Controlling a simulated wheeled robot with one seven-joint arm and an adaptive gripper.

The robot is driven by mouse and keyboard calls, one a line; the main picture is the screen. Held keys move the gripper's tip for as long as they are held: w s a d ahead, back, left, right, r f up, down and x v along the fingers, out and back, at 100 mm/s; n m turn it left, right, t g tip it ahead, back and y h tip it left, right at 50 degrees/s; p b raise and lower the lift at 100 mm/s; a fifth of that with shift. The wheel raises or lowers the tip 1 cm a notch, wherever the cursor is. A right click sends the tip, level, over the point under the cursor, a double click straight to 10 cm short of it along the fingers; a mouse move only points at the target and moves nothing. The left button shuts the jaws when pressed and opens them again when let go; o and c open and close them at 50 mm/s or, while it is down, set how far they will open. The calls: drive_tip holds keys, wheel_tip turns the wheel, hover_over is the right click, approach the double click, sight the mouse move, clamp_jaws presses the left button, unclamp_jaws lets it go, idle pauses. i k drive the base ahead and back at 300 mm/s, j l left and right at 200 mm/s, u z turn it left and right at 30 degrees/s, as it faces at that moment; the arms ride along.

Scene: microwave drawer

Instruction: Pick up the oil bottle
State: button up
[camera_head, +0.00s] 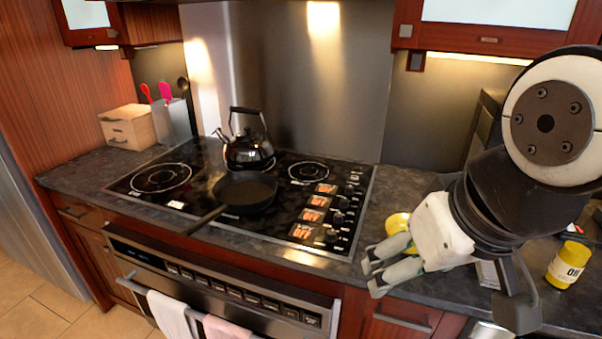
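The oil bottle (568,265) is a short yellow bottle with a white label reading "OIL". It stands upright on the dark counter at the right edge of the view. My gripper (372,272) is over the counter just right of the cooktop, with its fingers pointing left. The fingers look apart, with nothing seen between them. The bottle is well to the right of my fingers, on the other side of my wrist, and apart from them.
A yellow object (397,223) lies behind my gripper, partly hidden. The cooktop (292,222) holds a black pan (245,190) and a kettle (248,150). A wooden box (127,127) and a utensil holder (172,122) stand at the left. My arm hides much of the right counter.

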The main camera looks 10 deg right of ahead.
sight(579, 246)
drive_tip(key=z, duration=1.45)
drive_tip(key=u, duration=1.8)
drive_tip(key=z, duration=1.85)
drive_tip(key=j+z, duration=0.15)
drive_tip(key=z, duration=0.3)
drive_tip(key=k+j+z, duration=0.1)
drive_tip(key=z, duration=0.35)
